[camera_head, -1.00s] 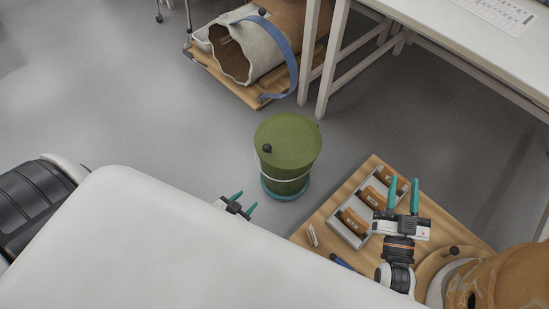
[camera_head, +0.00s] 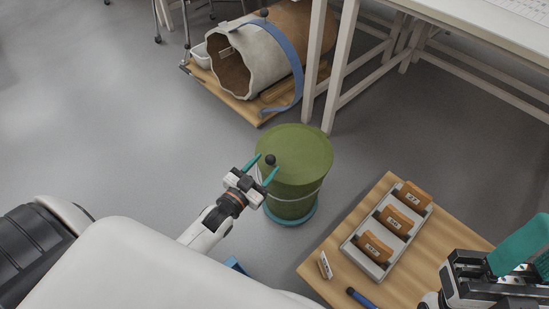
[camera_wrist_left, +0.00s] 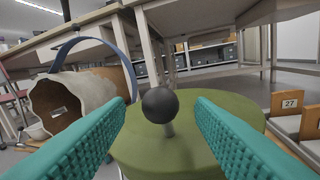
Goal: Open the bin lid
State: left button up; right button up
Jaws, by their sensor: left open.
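The green bin (camera_head: 292,190) stands upright on the floor on a blue-green base, with its green lid (camera_head: 305,143) lying flat on top. A round black knob (camera_head: 270,160) on a short stem stands near the lid's left edge. My left gripper (camera_head: 264,163) is open at that edge. In the left wrist view the knob (camera_wrist_left: 160,105) appears between the two teal fingers, with a visible gap on each side; its exact depth between them is unclear. My right gripper (camera_head: 508,262) is partly cut off at the lower right, away from the bin, and its opening is unclear.
A wooden board (camera_head: 325,243) at the lower right carries a grey tray (camera_head: 350,247) of numbered brown pieces, a small label and a blue marker (camera_head: 362,298). A large broken vessel (camera_head: 240,60) lies on a board behind the bin. White table legs (camera_head: 330,100) stand close behind the bin.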

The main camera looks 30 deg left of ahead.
pick_arm(q)
jog(key=shift+w+d+b, duration=0.2)
jog(key=shift+w+b, duration=0.15)
jog(key=shift+w, duration=1)
jog(key=shift+w+d+b, duration=0.2)
jog(key=shift+w+b, duration=0.1)
jog(key=shift+w, duration=1.05)
grip_shut()
